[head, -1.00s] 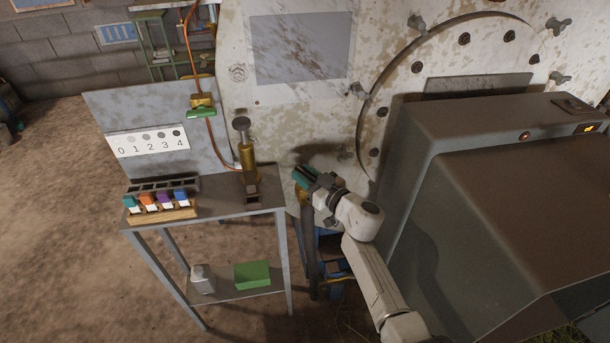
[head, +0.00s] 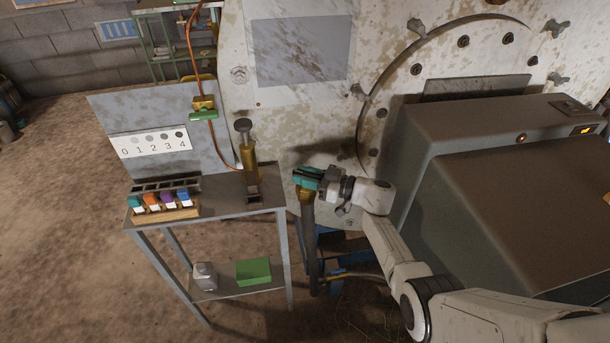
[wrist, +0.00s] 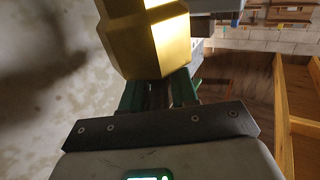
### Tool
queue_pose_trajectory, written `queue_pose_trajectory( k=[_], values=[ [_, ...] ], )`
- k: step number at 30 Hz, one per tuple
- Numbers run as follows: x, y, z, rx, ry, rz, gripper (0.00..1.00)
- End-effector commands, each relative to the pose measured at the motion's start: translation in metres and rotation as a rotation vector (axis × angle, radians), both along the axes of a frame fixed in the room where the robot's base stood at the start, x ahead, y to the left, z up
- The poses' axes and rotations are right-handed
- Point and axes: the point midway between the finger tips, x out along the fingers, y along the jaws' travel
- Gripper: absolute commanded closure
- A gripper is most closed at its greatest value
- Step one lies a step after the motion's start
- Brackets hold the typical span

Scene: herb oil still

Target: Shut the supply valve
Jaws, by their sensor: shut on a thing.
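The brass body of the supply valve (head: 305,195) is on the lower front of the pale tank, with a dark hose running down from it. In the wrist view the valve's brass body (wrist: 150,40) fills the top middle. My gripper (head: 307,178), with teal-green fingers, is at the valve from the right. In the wrist view my gripper's fingers (wrist: 158,94) are shut around a narrow dark part, seemingly the valve's handle, just below the brass body. The fingers hide most of this handle, so its exact angle cannot be told.
A grey metal table (head: 230,195) with colour-capped bottles (head: 160,203) and a brass column stands left of the valve. A small valve with a green lever (head: 204,113) is on a copper pipe above it. A large grey cabinet (head: 490,150) stands close on the right.

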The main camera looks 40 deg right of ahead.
Motion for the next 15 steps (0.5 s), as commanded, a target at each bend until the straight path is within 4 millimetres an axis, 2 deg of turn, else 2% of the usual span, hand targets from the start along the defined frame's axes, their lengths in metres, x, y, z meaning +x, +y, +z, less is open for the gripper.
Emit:
queue_pose_trajectory(
  k=[5,15],
  values=[
    [-0.0001,-0.0028,-0.0074,-0.003,0.000,0.168,1.00],
    [-0.0009,0.0000,-0.0079,-0.003,-0.001,0.422,1.00]
  ],
)
